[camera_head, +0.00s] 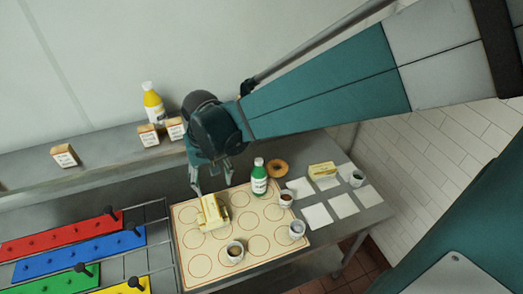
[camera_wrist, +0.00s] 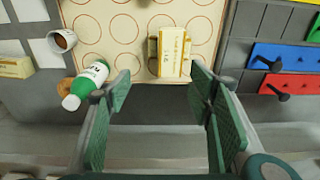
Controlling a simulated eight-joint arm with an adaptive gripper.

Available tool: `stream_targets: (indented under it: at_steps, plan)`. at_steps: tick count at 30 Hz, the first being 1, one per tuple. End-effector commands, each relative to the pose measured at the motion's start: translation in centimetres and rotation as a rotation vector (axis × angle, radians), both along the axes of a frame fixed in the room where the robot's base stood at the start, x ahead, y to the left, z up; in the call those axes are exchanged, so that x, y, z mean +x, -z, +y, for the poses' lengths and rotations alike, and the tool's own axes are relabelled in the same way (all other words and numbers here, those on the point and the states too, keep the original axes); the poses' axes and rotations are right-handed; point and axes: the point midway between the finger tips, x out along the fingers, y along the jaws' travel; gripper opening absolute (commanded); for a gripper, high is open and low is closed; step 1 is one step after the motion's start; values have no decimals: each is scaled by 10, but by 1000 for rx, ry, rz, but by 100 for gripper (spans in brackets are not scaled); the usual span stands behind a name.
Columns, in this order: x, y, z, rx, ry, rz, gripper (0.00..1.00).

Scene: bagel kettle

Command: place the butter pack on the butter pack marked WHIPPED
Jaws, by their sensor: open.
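A pale yellow butter pack (camera_head: 211,213) stands on the cream board with circles; in the wrist view the pack (camera_wrist: 173,50) shows just beyond my fingertips. Something yellow or tan sits close against it, and I cannot tell whether that is a second pack. Another butter pack (camera_head: 322,170) lies on a white square at the right, and it is cut by the left edge of the wrist view (camera_wrist: 14,67). I cannot read WHIPPED on any pack. My gripper (camera_head: 211,184) is open and empty behind and above the board pack; its fingers (camera_wrist: 158,82) are apart.
A green bottle (camera_head: 259,177), a bagel (camera_head: 277,168) and several small cups (camera_head: 234,251) stand around the board (camera_head: 262,245). Red, blue and green bars (camera_head: 75,257) lie at the left. A shelf behind holds a yellow bottle (camera_head: 153,104) and small boxes (camera_head: 64,156).

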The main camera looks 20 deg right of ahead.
Motion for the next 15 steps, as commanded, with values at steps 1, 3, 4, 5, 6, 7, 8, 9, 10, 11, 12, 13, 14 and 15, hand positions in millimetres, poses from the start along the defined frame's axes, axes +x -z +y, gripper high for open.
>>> stream_targets:
  at_steps: [1, 3, 4, 5, 6, 7, 8, 9, 10, 11, 12, 13, 14, 15]
  plan:
    - [-4, -6, -7, 4, 3, -15, 52]
    - [-8, -15, -15, 8, 2, -37, 52]
    - [-9, -18, -19, 10, 2, -47, 52]
    - [-11, -21, -22, 12, 2, -57, 52]
    - [-13, -26, -26, 14, 4, -69, 52]
    - [-15, -29, -30, 16, 4, -79, 52]
    - [-16, -32, -34, 18, 3, -89, 52]
    - [-19, -37, -38, 19, 3, -101, 52]
    - [-21, -40, -41, 21, 3, -111, 52]
    - [-23, -42, -44, 22, 3, -121, 52]
    - [-25, -46, -49, 23, 3, -133, 52]
    - [-27, -49, -52, 24, 4, -144, 52]
    - [-29, -52, -55, 25, 3, -153, 52]
    - [-32, -56, -59, 26, 3, -166, 52]
